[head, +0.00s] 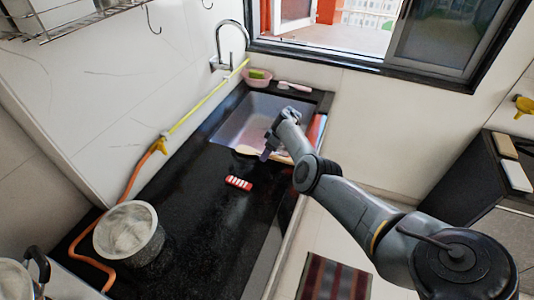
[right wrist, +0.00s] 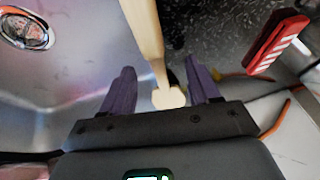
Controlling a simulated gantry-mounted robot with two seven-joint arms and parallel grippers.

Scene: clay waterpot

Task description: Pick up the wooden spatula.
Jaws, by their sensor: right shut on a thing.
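The wooden spatula (head: 248,150) lies at the near edge of the sink, where the counter meets the basin. My right gripper (head: 266,153) is over it, and the gripper hides part of the spatula. In the right wrist view the pale spatula handle (right wrist: 145,35) runs between the two purple fingers of my right gripper (right wrist: 161,70), with its rounded end close to the palm. The right gripper is shut on the spatula. My left gripper is not in view.
The sink basin (head: 230,128) is beyond the gripper. A red and white striped object (head: 239,183) lies on the black counter (head: 205,215). A grey pot (head: 130,233) and an orange hose (head: 135,172) are at left. A pink basket (head: 257,81) and a brush (head: 295,86) sit behind the sink.

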